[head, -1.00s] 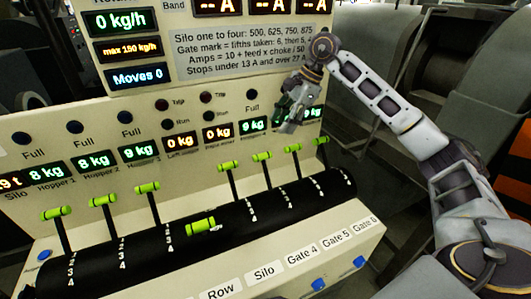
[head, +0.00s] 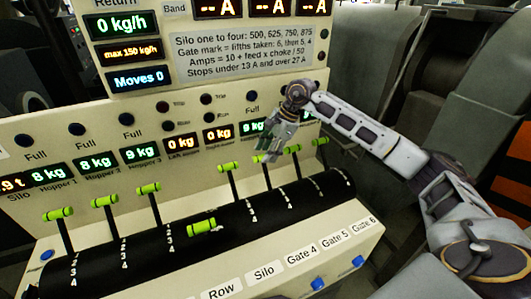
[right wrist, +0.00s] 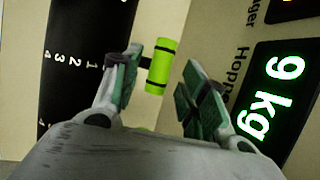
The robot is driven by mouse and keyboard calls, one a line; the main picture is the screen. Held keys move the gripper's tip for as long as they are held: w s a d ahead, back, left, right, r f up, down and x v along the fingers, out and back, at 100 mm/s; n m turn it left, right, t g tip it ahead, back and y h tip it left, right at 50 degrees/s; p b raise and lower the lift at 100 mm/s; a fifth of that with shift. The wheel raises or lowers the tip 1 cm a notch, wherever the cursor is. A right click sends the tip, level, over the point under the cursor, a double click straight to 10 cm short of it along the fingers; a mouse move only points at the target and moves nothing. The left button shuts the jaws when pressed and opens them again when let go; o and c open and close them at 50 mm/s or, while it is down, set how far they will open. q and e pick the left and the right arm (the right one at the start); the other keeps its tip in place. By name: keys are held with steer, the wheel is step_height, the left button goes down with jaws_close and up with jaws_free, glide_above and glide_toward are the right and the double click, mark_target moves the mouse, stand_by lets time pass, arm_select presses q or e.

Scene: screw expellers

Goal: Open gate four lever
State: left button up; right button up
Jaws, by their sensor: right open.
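The gate four lever appears to be the upright one with a green handle (head: 262,158) above the Gate 4 label (head: 301,250), judging by the order of levers and labels. My right gripper (head: 268,152) is open, directly in front of that handle and partly covering it in the head view. In the right wrist view a green handle (right wrist: 163,67) shows between and beyond the two spread fingers (right wrist: 158,85). I cannot tell whether the fingers touch it. Marks 1 to 4 run along the black drum beside it. My left gripper is out of view.
Upright neighbour levers stand close on both sides, with green handles at left (head: 228,167) and right (head: 294,149). Another lever (head: 202,228) is swung down toward the front. The display panel (head: 250,55) rises behind. Blue buttons (head: 317,284) sit on the front face.

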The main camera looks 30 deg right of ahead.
steer(key=shift+w+a+f, duration=0.1)
steer(key=shift+a+f, duration=0.15)
steer(key=shift+f, duration=0.45)
jaws_close()
